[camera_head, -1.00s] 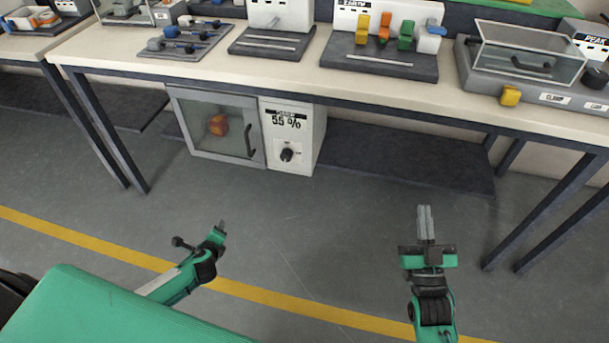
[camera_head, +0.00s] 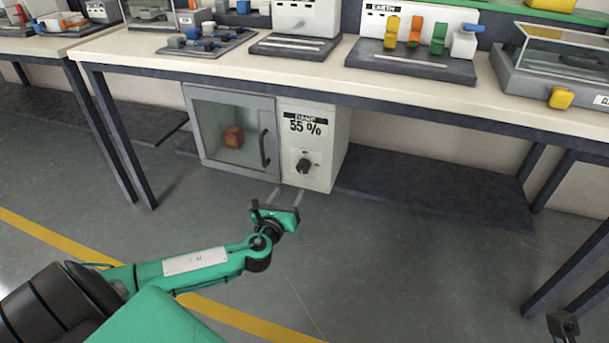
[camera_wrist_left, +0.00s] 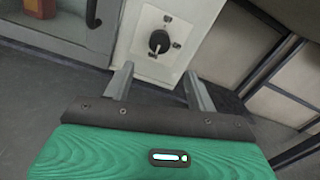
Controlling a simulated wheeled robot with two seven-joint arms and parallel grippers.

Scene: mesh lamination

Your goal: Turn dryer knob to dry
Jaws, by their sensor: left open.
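The dryer (camera_head: 315,125) is a white cabinet under the bench with a "55 %" label and a glass door on its left. Its black knob (camera_head: 303,166) sits low on the front panel; the knob also shows in the left wrist view (camera_wrist_left: 159,41), with small marks around it. My left gripper (camera_head: 285,195) is open and empty, in front of and just below the knob. In the left wrist view its two fingers (camera_wrist_left: 158,83) point toward the panel, with the knob beyond them and apart from them. Only a small dark part of what may be my right arm shows at the bottom right.
The dryer's glass door (camera_head: 232,133) has a dark vertical handle (camera_head: 264,148) and an orange object (camera_head: 233,136) behind it. The bench top (camera_head: 220,62) overhangs the dryer. A dark low shelf (camera_head: 430,190) lies to the right. The floor in front is clear.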

